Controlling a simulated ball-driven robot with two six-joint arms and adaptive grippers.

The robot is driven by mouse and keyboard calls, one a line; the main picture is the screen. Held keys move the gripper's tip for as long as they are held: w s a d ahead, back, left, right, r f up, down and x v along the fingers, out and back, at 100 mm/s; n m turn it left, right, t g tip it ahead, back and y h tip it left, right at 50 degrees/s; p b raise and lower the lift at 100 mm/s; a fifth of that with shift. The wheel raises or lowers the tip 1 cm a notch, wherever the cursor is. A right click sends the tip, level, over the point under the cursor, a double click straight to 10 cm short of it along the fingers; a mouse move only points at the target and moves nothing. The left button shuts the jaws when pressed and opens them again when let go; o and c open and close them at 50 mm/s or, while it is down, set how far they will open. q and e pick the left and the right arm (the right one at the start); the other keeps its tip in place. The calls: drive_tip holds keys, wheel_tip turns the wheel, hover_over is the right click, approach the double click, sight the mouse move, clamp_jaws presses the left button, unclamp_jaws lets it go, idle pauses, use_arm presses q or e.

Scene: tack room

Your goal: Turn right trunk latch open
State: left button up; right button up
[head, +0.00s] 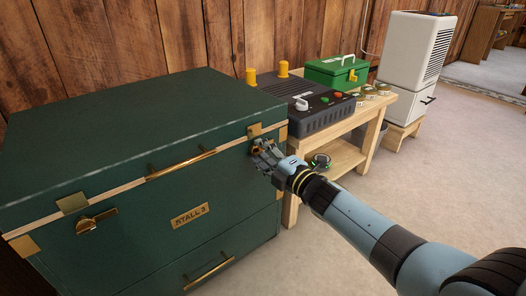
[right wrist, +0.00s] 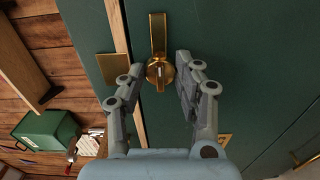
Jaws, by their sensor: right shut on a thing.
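The green trunk (head: 120,150) stands at the left in the head view. Its right latch (right wrist: 158,68) is a brass knob with a long lever, lying along the pale lid seam in the right wrist view. A brass plate (right wrist: 115,68) sits on the lid side of the seam. My right gripper (head: 262,150) is at the latch on the trunk's front and mostly hides it in the head view.
A wooden bench (head: 345,158) stands right of the trunk, with a dark machine (head: 312,110) and a green box (head: 337,73) on it. A brass handle (head: 182,165) sticks out from the trunk's front. Open floor (head: 440,150) lies to the right.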

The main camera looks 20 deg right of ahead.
drive_tip(key=shift+f, duration=0.1)
idle(0.3)
drive_tip(key=o, duration=1.1)
drive_tip(key=v, duration=1.2)
drive_tip(key=shift+s, duration=0.1)
